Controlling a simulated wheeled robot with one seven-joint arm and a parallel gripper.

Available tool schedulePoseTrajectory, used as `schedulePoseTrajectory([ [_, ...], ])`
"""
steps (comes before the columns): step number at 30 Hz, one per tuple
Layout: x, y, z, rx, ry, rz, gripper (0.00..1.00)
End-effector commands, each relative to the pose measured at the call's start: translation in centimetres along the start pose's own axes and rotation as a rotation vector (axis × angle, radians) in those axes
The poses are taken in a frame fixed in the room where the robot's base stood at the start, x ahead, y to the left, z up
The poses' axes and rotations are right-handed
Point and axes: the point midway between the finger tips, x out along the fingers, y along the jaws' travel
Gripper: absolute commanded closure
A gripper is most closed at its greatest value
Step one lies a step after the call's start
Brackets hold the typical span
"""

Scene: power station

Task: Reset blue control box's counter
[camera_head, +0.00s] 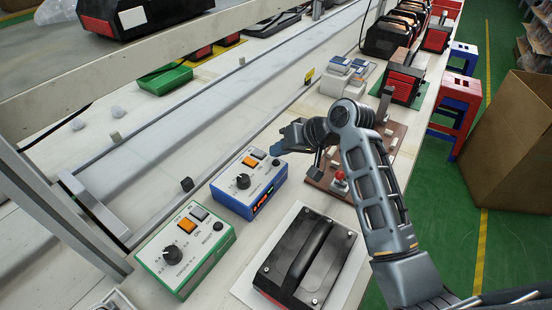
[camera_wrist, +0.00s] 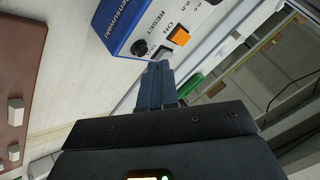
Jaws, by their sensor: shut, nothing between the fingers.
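The blue control box (camera_head: 249,186) stands on the workbench in the head view, with a dark knob, an orange button and a grey button on its white top. In the wrist view the blue control box (camera_wrist: 128,27) is at the top, and the RESET and ON labels are readable. A round black button (camera_wrist: 143,46) sits by the RESET label. My gripper (camera_head: 280,148) is just beyond the box's far right corner. In the wrist view my gripper (camera_wrist: 158,66) is shut and empty, its tips close to the black and grey buttons. I cannot tell if they touch.
A green control box (camera_head: 184,250) stands nearer, left of the blue one. A black device with a handle (camera_head: 306,258) lies on the bench in front. A brown board with a red button (camera_head: 340,178) lies under my arm. A metal rail (camera_head: 190,130) runs behind.

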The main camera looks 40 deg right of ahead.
Motion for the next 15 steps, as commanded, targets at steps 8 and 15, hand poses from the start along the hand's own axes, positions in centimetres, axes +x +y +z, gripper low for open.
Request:
schedulePoseTrajectory([
  [8,-0.5,-0.4,-0.4,0.000,0.000,0.000,1.00],
  [15,-2.0,-1.5,-1.5,0.000,0.000,0.000,1.00],
])
